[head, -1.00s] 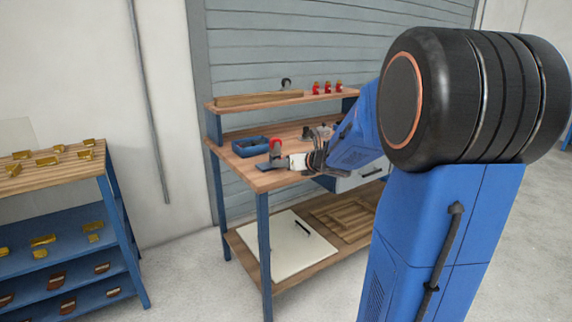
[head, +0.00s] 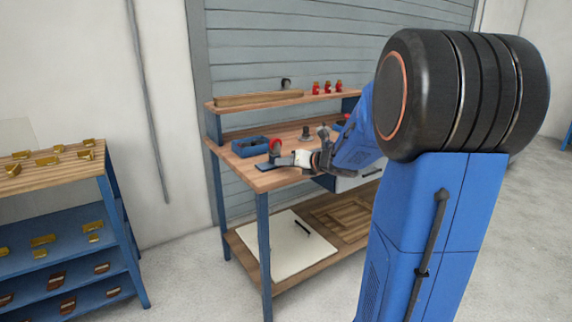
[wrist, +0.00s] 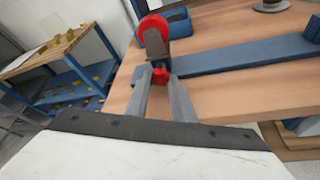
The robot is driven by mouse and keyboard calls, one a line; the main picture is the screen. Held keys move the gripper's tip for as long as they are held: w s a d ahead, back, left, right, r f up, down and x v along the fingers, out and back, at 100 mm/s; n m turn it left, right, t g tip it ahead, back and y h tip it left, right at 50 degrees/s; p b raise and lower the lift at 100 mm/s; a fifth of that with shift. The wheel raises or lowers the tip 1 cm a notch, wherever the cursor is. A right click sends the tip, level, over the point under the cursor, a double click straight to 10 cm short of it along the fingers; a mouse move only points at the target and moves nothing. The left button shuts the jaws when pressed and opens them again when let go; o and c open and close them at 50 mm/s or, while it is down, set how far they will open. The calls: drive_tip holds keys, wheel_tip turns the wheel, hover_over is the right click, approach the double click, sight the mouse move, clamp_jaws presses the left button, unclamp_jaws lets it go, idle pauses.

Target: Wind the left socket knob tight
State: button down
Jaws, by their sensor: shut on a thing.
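In the wrist view a small red knob (wrist: 161,76) sits at the lower end of a dark upright bracket (wrist: 155,44), beside a long blue bar (wrist: 240,55). A larger red disc (wrist: 152,27) is at the bracket's top. My gripper (wrist: 160,82) has its two grey fingers closed on the small red knob, one on each side. In the head view my gripper (head: 287,160) is at the bench's left front, against the fixture (head: 266,166) with the red disc (head: 275,143) above. The knob itself is too small to tell there.
The wooden bench (head: 268,181) also bears a blue bin (head: 249,146) and a grey round-based part (head: 306,136) behind my gripper. Red items (head: 327,87) stand on the upper shelf. A blue rack (head: 70,210) with brass pieces stands at the left.

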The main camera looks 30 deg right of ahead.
drive_tip(key=c, duration=1.5)
unclamp_jaws()
drive_tip(key=shift+s, duration=0.1)
drive_tip(key=v, duration=1.7)
drive_tip(key=shift+s, duration=0.1)
